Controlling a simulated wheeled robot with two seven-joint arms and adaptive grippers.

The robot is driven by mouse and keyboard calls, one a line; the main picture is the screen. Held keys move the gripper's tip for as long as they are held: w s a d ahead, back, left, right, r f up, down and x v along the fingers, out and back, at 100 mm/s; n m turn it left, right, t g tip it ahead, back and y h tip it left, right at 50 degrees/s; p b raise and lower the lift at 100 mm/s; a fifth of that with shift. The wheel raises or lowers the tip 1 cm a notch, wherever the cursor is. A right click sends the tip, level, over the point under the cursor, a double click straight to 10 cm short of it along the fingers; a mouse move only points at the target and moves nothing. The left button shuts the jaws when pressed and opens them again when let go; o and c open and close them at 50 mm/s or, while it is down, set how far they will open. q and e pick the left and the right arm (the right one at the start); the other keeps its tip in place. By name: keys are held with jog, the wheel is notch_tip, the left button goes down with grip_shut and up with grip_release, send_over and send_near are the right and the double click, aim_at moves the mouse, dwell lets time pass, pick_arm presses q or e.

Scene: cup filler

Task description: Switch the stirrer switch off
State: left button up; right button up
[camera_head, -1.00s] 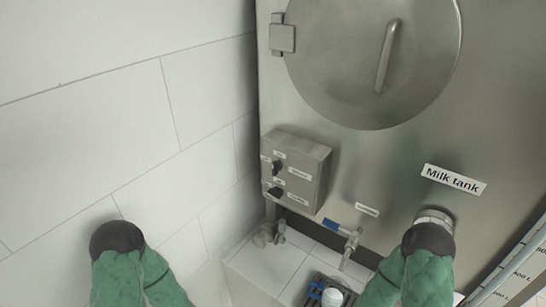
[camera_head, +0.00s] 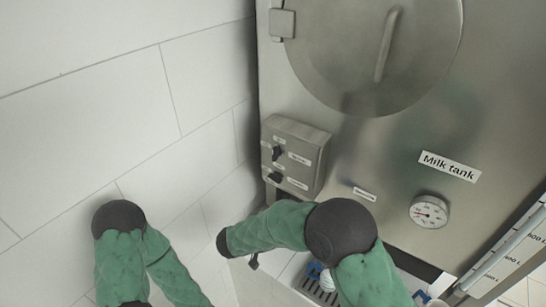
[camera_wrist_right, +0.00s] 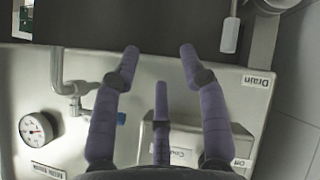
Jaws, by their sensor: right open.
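In the head view, a grey control box (camera_head: 300,153) on the tank front carries two black knob switches, an upper one (camera_head: 278,152) and a lower one (camera_head: 275,178). Their labels are too small to read, so I cannot tell which is the stirrer switch. My right arm bends left below the box, and its gripper is mostly hidden there. In the right wrist view my right gripper (camera_wrist_right: 160,72) is open and empty, its purple fingers spread in front of the box (camera_wrist_right: 242,143). "Off" shows on a label; no knob is clear. Of my left arm only green links show.
The milk tank (camera_head: 390,150) has a round lid (camera_head: 372,50) and a gauge (camera_head: 429,212). A tap with a blue handle (camera_wrist_right: 76,88) is beside my right fingers in the wrist view. A tiled wall (camera_head: 110,120) closes the left side. A white cup (camera_head: 327,280) stands on a grate below.

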jog(key=w+a+r+m+t+h, duration=0.1)
jog(key=a+r+t, duration=0.15)
jog(key=r, duration=0.45)
jog(key=w+a+r+m+t+h, duration=0.1)
jog(key=w+a+r+m+t, duration=0.1)
jog(key=a+r, duration=0.35)
jog(key=m+t, duration=0.3)
send_near(274, 156)
jog(key=shift+h, duration=0.4)
jog(key=p+x, duration=0.3)
jog(key=x, duration=0.6)
jog(key=shift+w+f, duration=0.2)
jog(key=shift+w, duration=0.1)
grip_shut()
